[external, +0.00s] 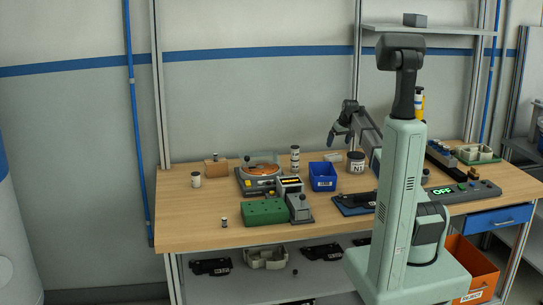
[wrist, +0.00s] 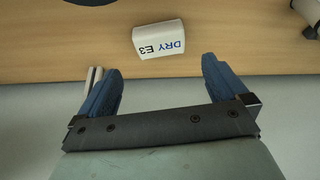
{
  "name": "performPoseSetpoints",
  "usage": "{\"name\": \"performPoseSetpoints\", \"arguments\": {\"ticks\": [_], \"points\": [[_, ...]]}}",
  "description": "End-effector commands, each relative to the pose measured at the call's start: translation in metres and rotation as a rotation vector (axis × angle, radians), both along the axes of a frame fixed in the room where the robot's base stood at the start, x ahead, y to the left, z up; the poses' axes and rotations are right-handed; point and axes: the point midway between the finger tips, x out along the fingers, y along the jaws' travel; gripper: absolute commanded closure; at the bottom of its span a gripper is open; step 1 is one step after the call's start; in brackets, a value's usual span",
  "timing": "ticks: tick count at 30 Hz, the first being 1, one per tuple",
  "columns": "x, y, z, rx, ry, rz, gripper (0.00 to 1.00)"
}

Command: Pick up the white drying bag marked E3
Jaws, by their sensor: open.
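The white drying bag (wrist: 159,39), printed "DRY E3", lies on the wooden table near its edge in the wrist view. Its print appears upside down. A small pale item behind the blue bin in the external view (external: 333,157) may be this bag; its print is too small to read. My gripper (wrist: 160,66) is open, with a blue finger on each side and nothing between them. The bag is ahead of the fingertips, roughly centred between them and not touched. In the external view my gripper (external: 341,136) hangs above the back part of the table.
A green block (external: 264,212) and a device with an orange disc (external: 262,168) are further left. A control box reading "OFF" (external: 460,190) is at right. The table's left end is mostly clear.

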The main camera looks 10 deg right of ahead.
Motion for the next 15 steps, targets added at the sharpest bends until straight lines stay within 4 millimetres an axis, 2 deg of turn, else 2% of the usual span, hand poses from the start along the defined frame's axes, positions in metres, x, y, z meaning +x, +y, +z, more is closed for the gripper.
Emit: {"name": "performPoseSetpoints", "arguments": {"ticks": [6, 15], "points": [[0.012, 0.002, -0.028, -0.001, 0.001, 0.001, 0.00], [0.017, 0.004, -0.041, -0.001, 0.000, 0.002, 0.00]]}}
